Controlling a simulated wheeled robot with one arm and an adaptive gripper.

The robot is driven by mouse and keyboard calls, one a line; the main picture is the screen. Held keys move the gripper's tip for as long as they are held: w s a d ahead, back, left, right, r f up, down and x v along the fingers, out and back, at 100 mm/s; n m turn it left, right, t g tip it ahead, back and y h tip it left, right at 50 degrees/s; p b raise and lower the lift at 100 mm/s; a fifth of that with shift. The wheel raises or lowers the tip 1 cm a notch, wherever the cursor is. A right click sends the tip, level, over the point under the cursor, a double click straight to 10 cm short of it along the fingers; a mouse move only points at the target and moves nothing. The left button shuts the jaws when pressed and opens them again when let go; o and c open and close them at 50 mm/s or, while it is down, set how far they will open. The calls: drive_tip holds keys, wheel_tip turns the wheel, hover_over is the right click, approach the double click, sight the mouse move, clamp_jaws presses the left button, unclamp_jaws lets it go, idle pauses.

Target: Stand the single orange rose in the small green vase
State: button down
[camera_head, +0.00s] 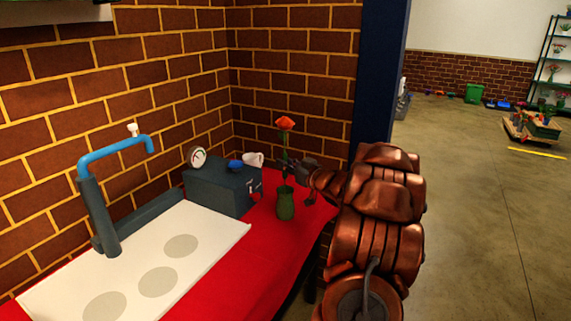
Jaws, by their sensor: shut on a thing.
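The orange rose (285,124) stands upright, its bloom at the top and its green stem running down towards the vase. The small green vase (286,204) stands on the red counter. My gripper (290,172) comes in from the right and is shut on the rose's stem, just above the vase. The lower end of the stem lines up with the vase mouth. I cannot tell whether the stem's end is inside the vase or in front of or behind it.
A dark box (222,188) with a gauge (197,157), a blue item and a white cup (253,159) on top stands left of the vase. The red counter (268,248) in front is clear.

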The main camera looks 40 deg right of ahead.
drive_tip(key=shift+f, duration=0.4)
idle(0.6)
drive_tip(key=c, duration=1.1)
unclamp_jaws()
drive_tip(key=shift+o, duration=0.2)
drive_tip(key=s, duration=1.2)
drive_tip(key=shift+a, duration=0.1)
